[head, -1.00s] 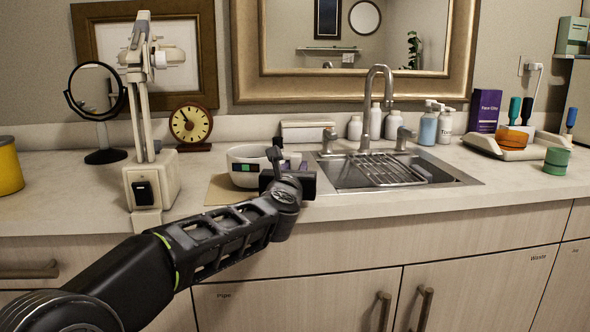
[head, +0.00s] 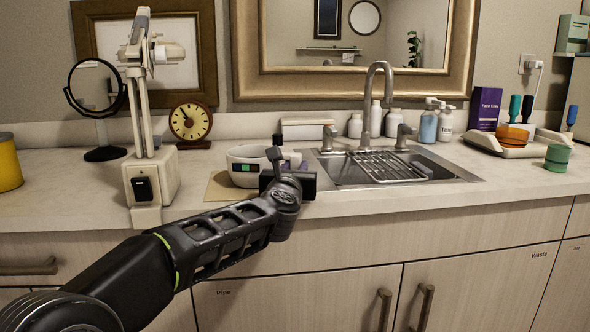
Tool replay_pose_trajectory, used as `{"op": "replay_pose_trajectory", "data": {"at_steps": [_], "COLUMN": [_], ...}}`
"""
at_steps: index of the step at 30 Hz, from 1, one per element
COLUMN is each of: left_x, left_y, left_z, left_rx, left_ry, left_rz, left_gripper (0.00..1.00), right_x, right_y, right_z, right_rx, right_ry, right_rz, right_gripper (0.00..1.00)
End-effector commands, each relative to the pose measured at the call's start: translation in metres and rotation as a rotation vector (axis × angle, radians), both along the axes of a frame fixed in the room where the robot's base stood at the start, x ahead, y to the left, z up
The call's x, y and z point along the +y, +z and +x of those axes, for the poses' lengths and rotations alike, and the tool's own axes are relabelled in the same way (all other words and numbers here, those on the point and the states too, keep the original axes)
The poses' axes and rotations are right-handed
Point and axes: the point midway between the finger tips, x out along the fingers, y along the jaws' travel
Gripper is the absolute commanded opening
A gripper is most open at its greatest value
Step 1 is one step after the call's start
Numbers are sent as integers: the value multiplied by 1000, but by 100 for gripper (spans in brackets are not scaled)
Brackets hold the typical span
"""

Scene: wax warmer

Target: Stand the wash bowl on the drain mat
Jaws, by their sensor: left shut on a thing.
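My right gripper is not in view.
The steel sink (head: 447,176) with a wire rack (head: 390,166) and a tall faucet (head: 377,95) is to the right. A white lamp-like stand (head: 150,180), a clock (head: 190,124) and a round mirror (head: 96,90) stand to the left.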

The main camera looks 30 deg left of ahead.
Motion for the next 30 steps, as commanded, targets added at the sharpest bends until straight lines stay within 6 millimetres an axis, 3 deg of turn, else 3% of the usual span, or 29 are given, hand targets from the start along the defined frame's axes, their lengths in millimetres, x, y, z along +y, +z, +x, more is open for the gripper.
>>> {"op": "replay_pose_trajectory", "data": {"at_steps": [13,14,15,23,30], "left_x": [0,0,0,0,0], "left_y": [-1,-1,-1,-2,-5], "left_z": [0,0,0,0,0], "left_rx": [-2,-2,-2,-1,2], "left_ry": [0,0,0,0,0], "left_rz": [2,3,3,1,-2], "left_gripper": [0,26,29,50,50], "right_x": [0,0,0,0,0], "right_y": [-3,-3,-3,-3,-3], "right_z": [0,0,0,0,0], "right_rx": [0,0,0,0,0], "right_ry": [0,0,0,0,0], "right_rz": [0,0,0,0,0], "right_gripper": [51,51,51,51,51]}}
